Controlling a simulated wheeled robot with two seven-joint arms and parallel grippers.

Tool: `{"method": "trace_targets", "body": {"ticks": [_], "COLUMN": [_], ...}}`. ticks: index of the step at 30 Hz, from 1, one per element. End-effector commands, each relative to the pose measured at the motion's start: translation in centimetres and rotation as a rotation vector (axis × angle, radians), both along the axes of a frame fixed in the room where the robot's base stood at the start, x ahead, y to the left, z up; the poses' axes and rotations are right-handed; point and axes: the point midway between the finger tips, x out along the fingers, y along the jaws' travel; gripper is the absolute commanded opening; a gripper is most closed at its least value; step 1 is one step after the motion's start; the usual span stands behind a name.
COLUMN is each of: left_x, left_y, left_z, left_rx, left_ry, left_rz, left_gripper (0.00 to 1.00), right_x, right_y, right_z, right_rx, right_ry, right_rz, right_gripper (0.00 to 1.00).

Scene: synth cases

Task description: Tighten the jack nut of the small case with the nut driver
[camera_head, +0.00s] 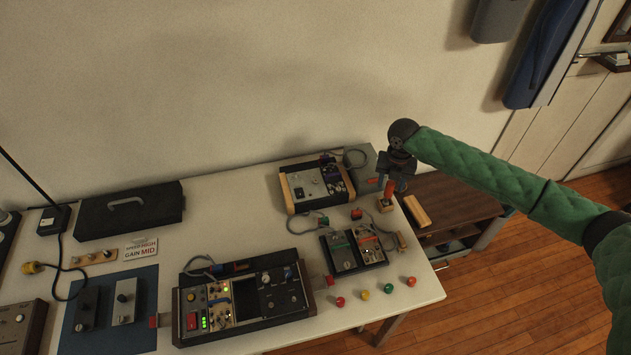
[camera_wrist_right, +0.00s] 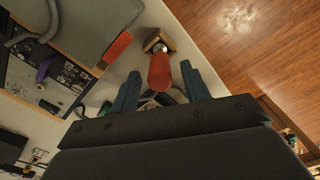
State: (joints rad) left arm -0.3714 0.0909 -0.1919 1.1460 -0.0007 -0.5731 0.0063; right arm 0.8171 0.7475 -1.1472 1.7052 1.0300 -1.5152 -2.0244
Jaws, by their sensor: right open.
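The nut driver (camera_head: 389,190) has a red handle and stands upright in a small wooden holder (camera_head: 385,206) at the table's right edge. In the right wrist view its handle (camera_wrist_right: 159,73) lies between the two blue fingers of my right gripper (camera_wrist_right: 160,84), which is open. In the head view my right gripper (camera_head: 393,179) is right above the holder. A small light-grey case (camera_head: 124,302) with a dark knob and a small dark case (camera_head: 86,310) lie on the blue mat at lower left. I cannot tell which one has the jack nut. My left gripper is out of view.
A wide panel unit (camera_head: 245,299), a wood-sided unit (camera_head: 316,184) and two pedals (camera_head: 353,250) crowd the table's right half. Red, yellow and green knobs lie near the front edge. A closed black case (camera_head: 130,211) lies at the back left.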

Motion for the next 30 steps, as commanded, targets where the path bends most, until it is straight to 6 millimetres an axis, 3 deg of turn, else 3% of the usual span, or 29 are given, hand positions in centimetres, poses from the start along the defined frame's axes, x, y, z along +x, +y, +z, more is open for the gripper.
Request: {"method": "trace_targets", "body": {"ticks": [7,14,30], "left_x": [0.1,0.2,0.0], "left_y": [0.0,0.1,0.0], "left_z": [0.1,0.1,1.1], "left_rx": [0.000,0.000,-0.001], "left_ry": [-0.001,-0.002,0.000], "left_rz": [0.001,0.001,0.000], "left_gripper": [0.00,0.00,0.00], "right_x": [0.0,0.0,0.0], "right_y": [0.0,0.0,0.0], "right_z": [0.0,0.0,1.3], "right_rx": [0.000,0.000,0.001], "right_ry": [0.000,0.000,-0.001], "right_rz": [0.000,0.000,0.000], "right_gripper": [0.44,0.00,0.00]}}
